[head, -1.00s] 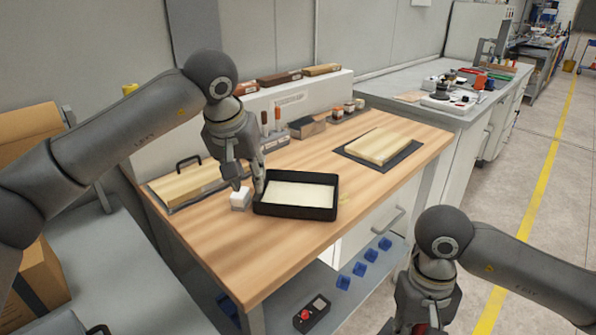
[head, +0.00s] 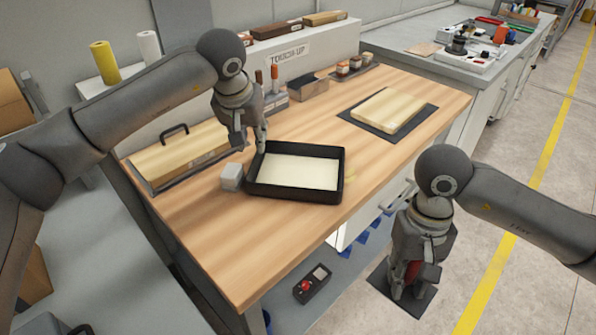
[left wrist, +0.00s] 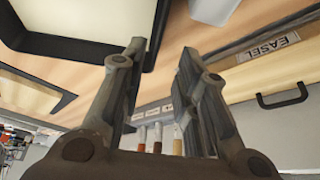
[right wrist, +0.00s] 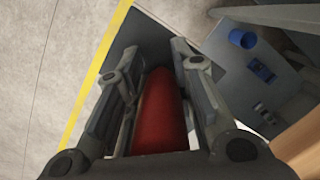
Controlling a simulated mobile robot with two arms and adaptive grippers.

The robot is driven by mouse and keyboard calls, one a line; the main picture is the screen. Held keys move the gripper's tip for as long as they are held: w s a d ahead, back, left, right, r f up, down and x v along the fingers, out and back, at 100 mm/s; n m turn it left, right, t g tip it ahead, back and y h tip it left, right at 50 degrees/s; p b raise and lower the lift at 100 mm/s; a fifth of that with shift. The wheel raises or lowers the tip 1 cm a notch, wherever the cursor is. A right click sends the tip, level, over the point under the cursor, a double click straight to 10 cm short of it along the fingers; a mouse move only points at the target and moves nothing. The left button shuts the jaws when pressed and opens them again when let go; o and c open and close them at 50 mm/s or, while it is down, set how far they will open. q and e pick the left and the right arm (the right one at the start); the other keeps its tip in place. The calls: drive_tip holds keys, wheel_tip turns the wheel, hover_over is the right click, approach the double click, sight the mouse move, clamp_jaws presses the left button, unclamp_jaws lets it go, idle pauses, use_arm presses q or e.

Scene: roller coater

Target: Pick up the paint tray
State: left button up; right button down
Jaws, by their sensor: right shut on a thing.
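The paint tray (head: 342,172), a shallow black tray with a cream-coloured inside, lies on the wooden bench. My left gripper (head: 252,148) is over the tray's back left corner, with fingers pointing down. In the left wrist view, its fingers (left wrist: 160,65) stand apart, and the tray (left wrist: 70,48) fills the upper left, its rim passing close behind one finger. I cannot tell whether they touch. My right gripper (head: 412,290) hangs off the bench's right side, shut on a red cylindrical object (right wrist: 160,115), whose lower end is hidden.
A small white block (head: 231,177) sits close to the tray's left side. A board with a black handle (head: 173,130) lies at left, and a wooden panel on a dark mat (head: 430,109) at right. Bottles and brushes stand behind. The front of the bench (head: 240,250) is clear.

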sight(256, 154)
use_arm(q)
drive_tip(key=x, duration=0.3)
drive_tip(key=shift+s+d+f+p, duration=0.1)
drive_tip(key=shift+d+f+p, duration=0.05)
drive_tip(key=shift+f+p, duration=0.25)
drive_tip(key=shift+w+f, duration=0.25)
drive_tip(key=shift+f, duration=0.25)
drive_tip(key=shift+f+b, duration=0.2)
drive_tip(key=shift+b, duration=0.1)
drive_tip(key=shift+c, duration=0.4)
clamp_jaws()
